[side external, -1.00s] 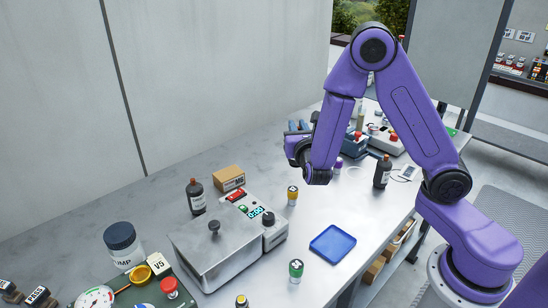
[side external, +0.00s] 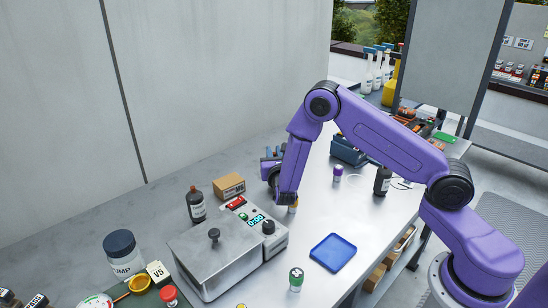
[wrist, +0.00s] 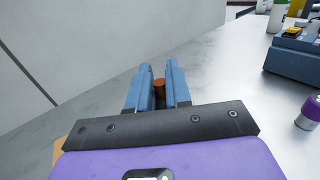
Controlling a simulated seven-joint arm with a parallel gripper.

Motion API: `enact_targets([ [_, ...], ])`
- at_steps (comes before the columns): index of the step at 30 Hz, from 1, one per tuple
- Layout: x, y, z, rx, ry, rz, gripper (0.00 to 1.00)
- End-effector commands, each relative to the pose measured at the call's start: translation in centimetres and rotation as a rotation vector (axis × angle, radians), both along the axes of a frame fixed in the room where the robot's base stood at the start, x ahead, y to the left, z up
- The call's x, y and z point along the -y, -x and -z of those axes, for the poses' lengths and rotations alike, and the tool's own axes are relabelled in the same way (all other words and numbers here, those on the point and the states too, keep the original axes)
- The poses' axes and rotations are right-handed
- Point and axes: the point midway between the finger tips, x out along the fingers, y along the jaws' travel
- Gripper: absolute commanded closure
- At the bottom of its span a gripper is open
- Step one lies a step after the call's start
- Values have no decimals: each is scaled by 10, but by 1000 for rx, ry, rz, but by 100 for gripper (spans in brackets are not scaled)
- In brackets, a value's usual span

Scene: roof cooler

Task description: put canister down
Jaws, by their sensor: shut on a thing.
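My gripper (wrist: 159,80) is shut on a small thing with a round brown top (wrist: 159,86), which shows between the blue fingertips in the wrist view. The rest of this held canister is hidden by the fingers. In the side external view my gripper (side external: 271,156) is over the back part of the bench, behind the steel bath, its fingers pointing away from the camera. I cannot tell whether the held thing touches the bench. A blue tray (side external: 333,251) lies empty at the bench front.
The steel bath (side external: 215,258) with a control box, a cardboard box (side external: 229,185) and a dark bottle (side external: 196,205) stand left of my gripper. A purple-topped canister (side external: 337,173) and green-topped canister (side external: 296,279) stand apart.

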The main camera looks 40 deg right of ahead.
Motion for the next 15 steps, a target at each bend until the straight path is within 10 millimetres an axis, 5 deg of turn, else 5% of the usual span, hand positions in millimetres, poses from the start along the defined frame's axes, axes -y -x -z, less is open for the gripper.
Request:
enact_targets([
  [15,0,0,13,3,0,-1,100],
])
